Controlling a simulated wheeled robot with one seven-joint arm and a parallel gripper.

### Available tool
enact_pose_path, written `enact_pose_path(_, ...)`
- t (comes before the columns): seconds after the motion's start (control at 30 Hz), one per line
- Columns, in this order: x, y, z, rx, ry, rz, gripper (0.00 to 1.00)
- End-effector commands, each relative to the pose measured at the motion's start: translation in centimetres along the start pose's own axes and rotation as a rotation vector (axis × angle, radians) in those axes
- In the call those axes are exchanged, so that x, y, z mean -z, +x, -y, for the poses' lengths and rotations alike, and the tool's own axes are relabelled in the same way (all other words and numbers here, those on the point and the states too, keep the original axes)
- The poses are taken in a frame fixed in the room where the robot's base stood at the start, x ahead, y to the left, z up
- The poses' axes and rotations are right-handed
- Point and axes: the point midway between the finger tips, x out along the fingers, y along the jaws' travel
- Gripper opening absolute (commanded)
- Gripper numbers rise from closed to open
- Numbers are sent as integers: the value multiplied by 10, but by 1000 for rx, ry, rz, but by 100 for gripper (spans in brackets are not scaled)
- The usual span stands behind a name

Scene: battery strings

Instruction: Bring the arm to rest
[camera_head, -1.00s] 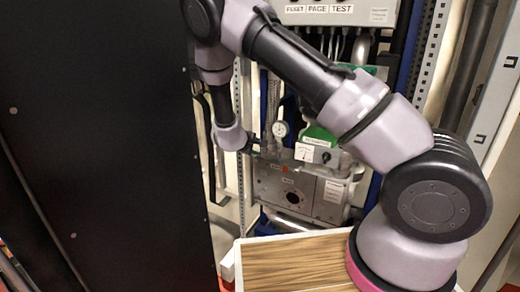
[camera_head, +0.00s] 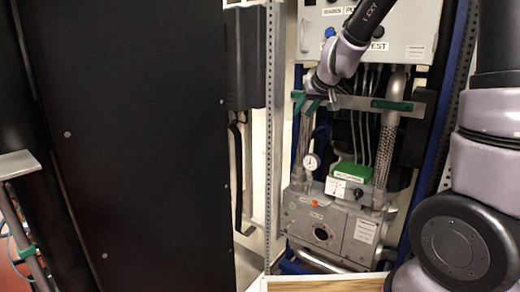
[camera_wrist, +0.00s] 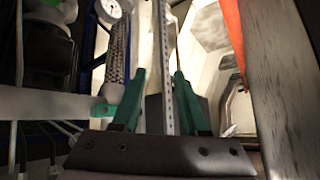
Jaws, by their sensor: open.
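My gripper (camera_head: 306,103) shows in the head view in front of the grey machine, at the left end of a horizontal grey bar (camera_head: 352,103). My forearm comes down to it from the top right. In the wrist view the two green fingers of my gripper (camera_wrist: 160,76) stand apart with nothing held between them. A perforated metal upright (camera_wrist: 166,62) shows behind the gap. I cannot tell whether the fingers touch the bar.
A round gauge (camera_head: 311,161), a braided hose (camera_head: 379,165) and a grey valve box (camera_head: 322,232) lie below my gripper. A labelled control box (camera_head: 405,35) is above. A large black panel (camera_head: 135,150) fills the left. A wooden-topped surface (camera_head: 325,283) is at the bottom.

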Motion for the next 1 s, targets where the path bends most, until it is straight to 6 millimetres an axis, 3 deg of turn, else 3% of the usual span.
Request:
enact_pose_path(0.03,2,-30,-3,27,46,-12,43)
enact_pose_path(0.2,-18,-113,-5,88,189,11,43)
enact_pose_path(0.4,-68,-198,-13,57,345,61,43)
enact_pose_path(0.5,-97,-228,-18,8,417,84,43)
enact_pose_path(0.7,-136,-260,-26,-82,518,108,43)
enact_pose_path(1.0,-145,-266,-28,-105,544,115,43)
